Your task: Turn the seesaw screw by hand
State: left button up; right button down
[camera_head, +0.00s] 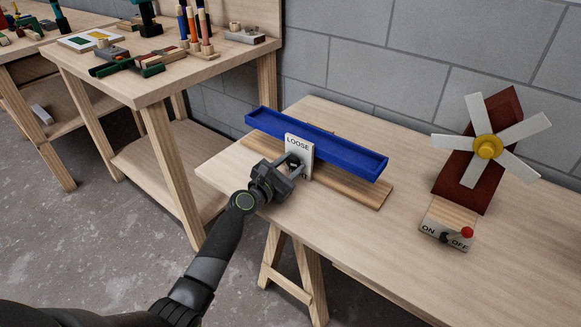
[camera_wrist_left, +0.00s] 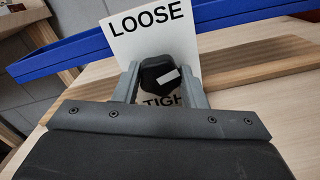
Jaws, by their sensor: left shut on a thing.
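The seesaw has a blue trough-like beam (camera_head: 325,146) over a wooden base board (camera_head: 345,184), and the beam slopes down to the right in the head view. A white plate (camera_head: 299,145) marked LOOSE stands at its front middle. In the left wrist view the plate (camera_wrist_left: 125,40) shows LOOSE above and part of a lower word, the rest hidden. The black screw knob (camera_wrist_left: 160,77) with a white mark sits in front of the plate. My left gripper (camera_wrist_left: 160,85) is shut on the knob, one finger on each side. My right gripper is not in view.
A windmill (camera_head: 487,147) with an ON/OFF box (camera_head: 446,224) stands at the right of the table (camera_head: 370,240). Another wooden bench (camera_head: 150,85) at the left carries tools and coloured pegs. A grey block wall (camera_head: 390,60) runs behind. The table between seesaw and windmill is clear.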

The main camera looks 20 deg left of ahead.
pick_arm(q)
jog(key=m, duration=0.3)
jog(key=shift+b, duration=0.35)
jog(key=m+b, duration=0.1)
jog(key=m, duration=0.3)
jog(key=shift+f, duration=0.1)
jog(key=m+b, duration=0.2)
jog(key=m, duration=0.2)
jog(key=shift+m+b, duration=0.3)
jog(key=shift+m, duration=1.2)
jog(key=m+b, duration=0.1)
jog(key=m, duration=0.1)
jog(key=shift+m+b, duration=0.3)
jog(key=shift+b, duration=0.05)
jog(key=m+b, duration=0.1)
jog(key=m, duration=0.2)
jog(key=shift+m+b, duration=0.3)
jog(key=shift+m, duration=0.3)
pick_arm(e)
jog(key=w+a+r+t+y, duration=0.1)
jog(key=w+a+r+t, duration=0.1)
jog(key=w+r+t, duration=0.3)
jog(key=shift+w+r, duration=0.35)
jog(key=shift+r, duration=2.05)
